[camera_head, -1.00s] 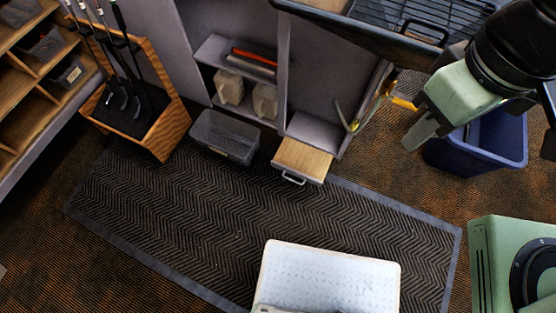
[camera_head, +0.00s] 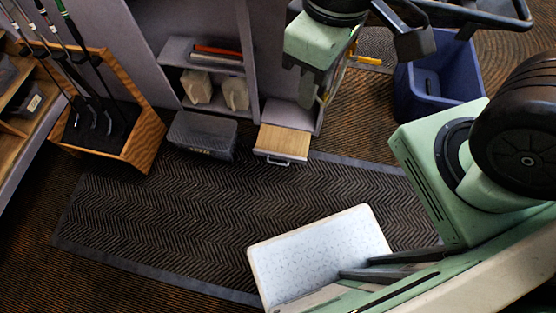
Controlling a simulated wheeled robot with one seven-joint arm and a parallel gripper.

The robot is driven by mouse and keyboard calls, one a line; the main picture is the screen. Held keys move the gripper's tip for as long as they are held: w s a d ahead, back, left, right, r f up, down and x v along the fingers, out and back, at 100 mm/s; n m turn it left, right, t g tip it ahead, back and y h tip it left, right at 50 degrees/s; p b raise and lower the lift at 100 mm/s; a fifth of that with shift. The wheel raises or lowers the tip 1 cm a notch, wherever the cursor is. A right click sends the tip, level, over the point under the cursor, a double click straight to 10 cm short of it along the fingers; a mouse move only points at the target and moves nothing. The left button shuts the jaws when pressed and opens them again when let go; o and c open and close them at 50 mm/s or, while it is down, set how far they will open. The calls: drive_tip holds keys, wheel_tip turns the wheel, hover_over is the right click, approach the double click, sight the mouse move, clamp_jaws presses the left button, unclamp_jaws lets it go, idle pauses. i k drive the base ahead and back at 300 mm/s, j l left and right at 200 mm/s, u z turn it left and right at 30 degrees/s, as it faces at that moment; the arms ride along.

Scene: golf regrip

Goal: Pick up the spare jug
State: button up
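Two beige jugs stand side by side in the low cabinet shelf, a left jug (camera_head: 197,88) and a right jug (camera_head: 235,93). I cannot tell which is the spare one. My gripper (camera_head: 306,88) hangs at the top centre, to the right of the jugs in the picture, in front of the cabinet's right side. It is apart from both jugs and I see nothing held. Its fingers overlap from this angle, so the gap between them does not show.
Red and grey rolls lie on the shelf above the jugs. A grey bin (camera_head: 202,136) and a wood-topped drawer (camera_head: 283,143) stand out in front of the cabinet (camera_head: 273,45). A club rack (camera_head: 142,140) is at left, a blue bin (camera_head: 440,92) at right. The herringbone mat (camera_head: 190,220) is largely clear.

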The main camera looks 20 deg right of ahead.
sight(235, 92)
drive_tip(key=i+j, duration=0.15)
drive_tip(key=j, duration=0.2)
drive_tip(key=i+j, duration=0.1)
drive_tip(key=j, duration=0.25)
drive_tip(key=i+j, duration=0.15)
drive_tip(key=j, duration=0.2)
drive_tip(key=i+j, duration=0.15)
drive_tip(key=j, duration=0.25)
drive_tip(key=i+j, duration=0.1)
drive_tip(key=j, duration=0.25)
drive_tip(key=i+j, duration=0.15)
drive_tip(key=j, duration=0.2)
drive_tip(key=i+j, duration=0.15)
drive_tip(key=j, duration=0.2)
drive_tip(key=i+j, duration=0.1)
drive_tip(key=j, duration=0.25)
